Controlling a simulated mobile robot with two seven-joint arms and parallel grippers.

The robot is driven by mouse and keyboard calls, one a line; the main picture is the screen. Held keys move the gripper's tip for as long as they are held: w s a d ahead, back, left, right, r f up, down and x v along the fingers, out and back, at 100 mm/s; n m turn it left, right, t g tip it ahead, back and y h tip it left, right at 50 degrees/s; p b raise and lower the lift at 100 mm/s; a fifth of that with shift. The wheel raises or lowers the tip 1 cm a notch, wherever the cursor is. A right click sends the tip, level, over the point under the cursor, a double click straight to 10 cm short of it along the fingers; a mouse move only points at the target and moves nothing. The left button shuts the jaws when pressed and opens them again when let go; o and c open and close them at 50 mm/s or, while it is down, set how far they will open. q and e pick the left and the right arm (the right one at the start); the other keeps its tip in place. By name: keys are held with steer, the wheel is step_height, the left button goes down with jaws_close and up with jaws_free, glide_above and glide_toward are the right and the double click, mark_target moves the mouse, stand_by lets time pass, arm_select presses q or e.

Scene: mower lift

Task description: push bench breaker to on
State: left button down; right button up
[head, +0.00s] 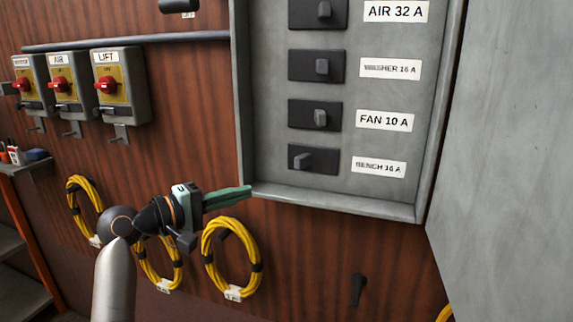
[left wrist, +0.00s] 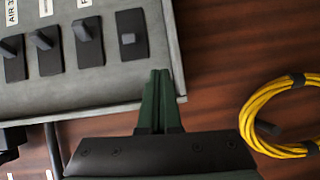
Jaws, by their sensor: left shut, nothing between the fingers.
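The bench breaker (head: 328,161) is the lowest black switch in the grey panel, beside the BENCH 16 A label (head: 379,167). Its grey toggle (head: 301,160) sits toward the left, unlike the toggles above it, which sit nearer the middle. In the left wrist view the bench breaker (left wrist: 132,27) is the rightmost switch. My left gripper (head: 249,191) is shut and empty, its green fingers pointing right at the box's lower left corner. In the left wrist view its fingertips (left wrist: 160,73) overlap the box edge; I cannot tell whether they touch. My right gripper is not in view.
The fan breaker (head: 314,114), washer breaker (head: 316,66) and air breaker (head: 318,12) are stacked above. The box's raised rim (head: 330,201) borders the switches. An open grey door (head: 505,130) stands at right. Yellow cable coils (head: 205,262) hang below; lever switch boxes (head: 121,95) are at left.

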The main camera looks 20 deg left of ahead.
mark_target(303, 161)
arm_select(q)
steer(key=shift+h, duration=0.8)
step_height(303, 161, up, 4)
steer(key=shift+s+r, duration=0.15)
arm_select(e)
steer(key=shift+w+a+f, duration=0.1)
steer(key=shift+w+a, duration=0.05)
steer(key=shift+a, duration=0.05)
arm_select(q)
steer(key=p+x, duration=0.1)
steer(key=x, duration=0.9)
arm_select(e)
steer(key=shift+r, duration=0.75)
arm_select(q)
steer(key=shift+d+y+p, duration=0.15)
steer(key=shift+y+p, duration=0.15)
steer(key=shift+p, duration=0.05)
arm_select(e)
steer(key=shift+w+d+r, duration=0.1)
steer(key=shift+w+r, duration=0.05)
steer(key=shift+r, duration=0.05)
